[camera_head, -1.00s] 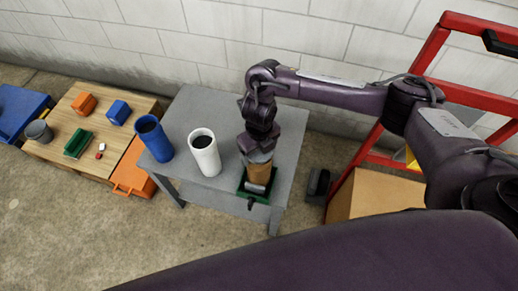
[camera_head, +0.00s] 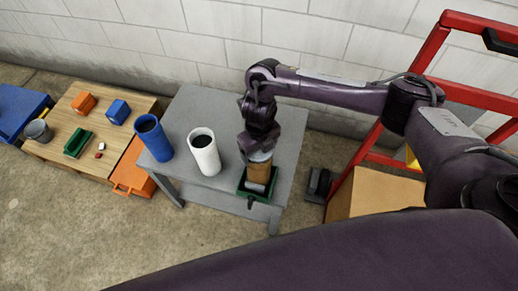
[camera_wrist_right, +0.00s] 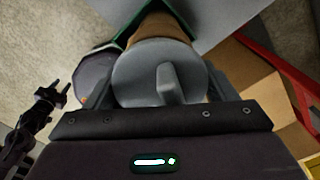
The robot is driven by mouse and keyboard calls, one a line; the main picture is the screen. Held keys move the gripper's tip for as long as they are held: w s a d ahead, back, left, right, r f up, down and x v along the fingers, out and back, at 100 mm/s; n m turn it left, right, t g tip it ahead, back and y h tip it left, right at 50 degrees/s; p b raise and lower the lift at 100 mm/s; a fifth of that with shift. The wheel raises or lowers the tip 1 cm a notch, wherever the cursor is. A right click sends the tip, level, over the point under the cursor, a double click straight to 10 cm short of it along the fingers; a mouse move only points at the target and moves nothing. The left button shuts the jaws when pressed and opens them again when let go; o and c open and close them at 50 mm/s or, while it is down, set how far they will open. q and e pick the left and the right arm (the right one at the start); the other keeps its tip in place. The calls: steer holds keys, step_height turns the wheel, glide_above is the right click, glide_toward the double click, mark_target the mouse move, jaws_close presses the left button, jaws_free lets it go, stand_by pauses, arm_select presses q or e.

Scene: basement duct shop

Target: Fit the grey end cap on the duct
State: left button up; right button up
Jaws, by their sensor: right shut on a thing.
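The brown duct (camera_head: 259,172) stands upright in a green holder (camera_head: 246,192) with a dark knob, at the front right of the grey table (camera_head: 225,105). My right gripper (camera_head: 260,152) points down over the duct's top. In the right wrist view, the grey end cap (camera_wrist_right: 145,75), a round disc with a raised tab, is between the fingers of my right gripper (camera_wrist_right: 160,88), which is shut on it. The brown duct (camera_wrist_right: 160,26) shows just beyond the cap; I cannot tell whether the cap is seated. A dark jointed part at the wrist view's left edge may be my left gripper.
A white tube (camera_head: 205,157) and a blue tube (camera_head: 153,138) stand left of the duct. A wooden table (camera_head: 88,105) at left holds small blocks and a grey cup. A cardboard box (camera_head: 375,193) and a red frame (camera_head: 440,40) are at right.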

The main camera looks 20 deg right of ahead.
steer(key=shift+f+b, duration=0.5)
steer(key=shift+f, duration=0.15)
steer(key=o, duration=0.7)
step_height(320, 180, up, 11)
steer(key=p, duration=0.9)
stand_by(0.7)
